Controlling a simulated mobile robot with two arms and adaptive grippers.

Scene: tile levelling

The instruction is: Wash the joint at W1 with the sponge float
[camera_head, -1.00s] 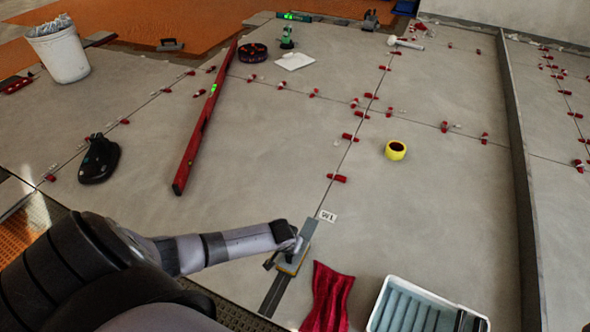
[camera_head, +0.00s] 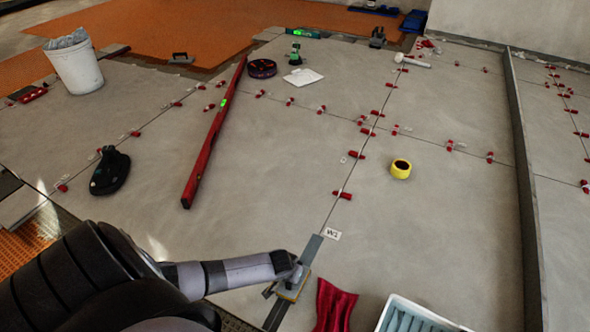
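The W1 label (camera_head: 332,234) lies on the grey tiles beside a joint line. A darker grey strip (camera_head: 312,246) runs along that joint just left of the label. The sponge float (camera_head: 291,289), with a yellowish edge, sits on the strip just below the label. My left gripper (camera_head: 291,278) is at the float's top and appears to hold its handle; its fingers are too small and covered to make out clearly. My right gripper is not in view.
A red cloth (camera_head: 333,306) and a white ribbed tray (camera_head: 412,318) lie to the right of the float. A yellow tape roll (camera_head: 400,169), red level (camera_head: 213,135), black tool (camera_head: 110,171) and white bucket (camera_head: 76,68) stand farther off. Red clips (camera_head: 342,195) line the joints.

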